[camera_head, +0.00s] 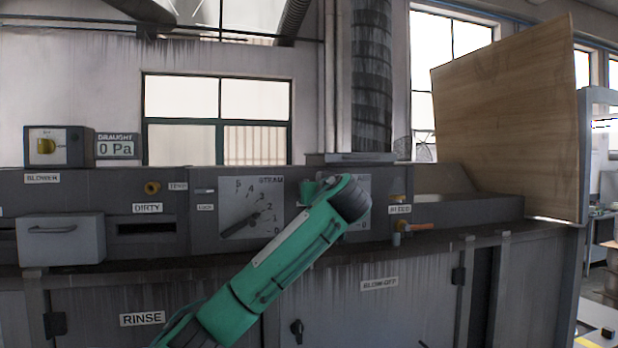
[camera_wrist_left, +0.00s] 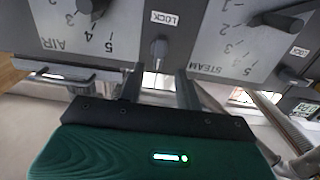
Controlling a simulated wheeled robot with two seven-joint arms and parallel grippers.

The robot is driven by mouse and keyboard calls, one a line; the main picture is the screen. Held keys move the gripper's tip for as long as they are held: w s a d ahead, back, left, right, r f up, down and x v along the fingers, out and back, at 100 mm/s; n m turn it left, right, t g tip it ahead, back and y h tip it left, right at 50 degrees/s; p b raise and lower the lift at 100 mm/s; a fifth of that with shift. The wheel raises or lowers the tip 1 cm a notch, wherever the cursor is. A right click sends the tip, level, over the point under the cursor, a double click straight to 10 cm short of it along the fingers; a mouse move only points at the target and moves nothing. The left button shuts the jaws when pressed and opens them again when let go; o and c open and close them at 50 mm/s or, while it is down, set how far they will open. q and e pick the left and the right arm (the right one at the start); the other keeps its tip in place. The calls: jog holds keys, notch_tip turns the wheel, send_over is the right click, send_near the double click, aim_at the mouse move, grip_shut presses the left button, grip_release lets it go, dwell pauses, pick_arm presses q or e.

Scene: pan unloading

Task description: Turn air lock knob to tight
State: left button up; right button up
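The left wrist view shows the panel upside down. The air lock knob (camera_wrist_left: 158,50), a small grey lever with a LOCK label, sits between the AIR dial (camera_wrist_left: 62,28) and the STEAM dial (camera_wrist_left: 222,45). My left gripper (camera_wrist_left: 160,76) is open, its two dark fingers on either side of the air lock knob's end; I cannot tell whether they touch it. In the head view my green left arm reaches up to the panel, covering the air lock knob and part of the AIR dial (camera_head: 360,190). Its fingers are hidden there. My right gripper is not in view.
The STEAM dial (camera_head: 250,207) is left of my arm, with another lock knob (camera_head: 205,191) beyond it. An orange-handled valve (camera_head: 413,227) is to the right. A grey drawer box (camera_head: 60,240) juts out at left. A large wooden board (camera_head: 510,120) stands at right.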

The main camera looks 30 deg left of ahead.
pick_arm(q)
jog(key=shift+p+x, duration=1.15)
jog(key=shift+x, duration=1.35)
jog(key=shift+d, duration=0.1)
jog(key=shift+c, duration=0.4)
grip_shut()
